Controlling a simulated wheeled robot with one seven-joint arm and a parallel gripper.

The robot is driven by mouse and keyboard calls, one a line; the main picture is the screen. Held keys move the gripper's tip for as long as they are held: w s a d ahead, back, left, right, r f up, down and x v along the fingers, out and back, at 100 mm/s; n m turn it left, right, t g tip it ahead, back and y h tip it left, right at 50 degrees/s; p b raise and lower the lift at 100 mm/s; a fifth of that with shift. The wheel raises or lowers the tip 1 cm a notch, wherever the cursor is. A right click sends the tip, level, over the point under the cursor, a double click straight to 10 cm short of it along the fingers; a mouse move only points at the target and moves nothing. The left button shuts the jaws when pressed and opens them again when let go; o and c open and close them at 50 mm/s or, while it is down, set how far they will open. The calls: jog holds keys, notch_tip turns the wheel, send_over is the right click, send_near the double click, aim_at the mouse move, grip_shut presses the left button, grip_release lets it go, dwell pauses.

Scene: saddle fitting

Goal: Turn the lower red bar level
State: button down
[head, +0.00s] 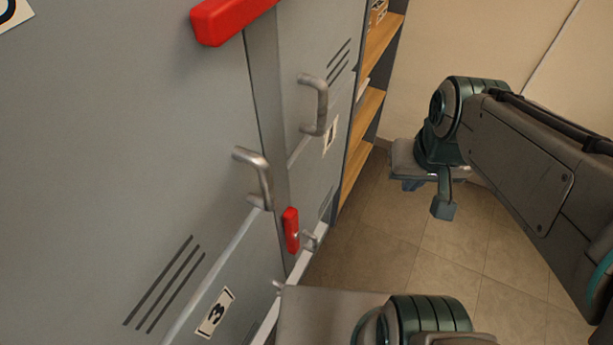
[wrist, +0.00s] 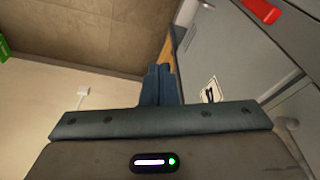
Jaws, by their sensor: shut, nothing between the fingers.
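The lower red bar (head: 291,230) is on the grey cabinet front, low on the seam between doors. It stands upright, roughly along the seam. A red piece (wrist: 263,11) at the top right of the wrist view looks like this bar, partly cut off by the frame edge. My gripper (head: 411,184) is out in front of the cabinet, to the right of the bar and clearly apart from it. Its blue fingers (wrist: 160,84) are shut together with nothing between them.
Another red bar (head: 232,18) is higher on the cabinet, cut off by the frame. Metal handles (head: 316,105) (head: 258,178) stick out from the doors. A wooden shelf unit (head: 366,115) stands beyond the cabinet. Tiled floor (head: 395,245) lies open between cabinet and gripper.

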jog(key=w+a+f+n+g+y+b, duration=0.2)
jog(key=w+a+f+n+b, duration=0.1)
jog(key=f+b, duration=0.4)
jog(key=w+a+f+n+g+y+b, duration=0.2)
jog(key=w+a+f+n+b, duration=0.2)
jog(key=a+f+n+b, duration=0.1)
jog(key=w+a+f+n+g+y+b, duration=0.2)
jog(key=w+a+f+n+b, duration=0.2)
jog(key=f+n+b, duration=0.2)
notch_tip(320, 180, down, 4)
jog(key=b, duration=0.2)
jog(key=shift+w+a+f+n+b, duration=0.2)
jog(key=shift+w+n+b, duration=0.1)
jog(key=shift+b, duration=0.1)
jog(key=shift+s, duration=0.1)
jog(key=s+a+f+b, duration=0.3)
jog(key=s+a+f, duration=0.3)
jog(key=f, duration=0.2)
jog(key=shift+s+a, duration=0.3)
jog(key=shift+a, duration=0.05)
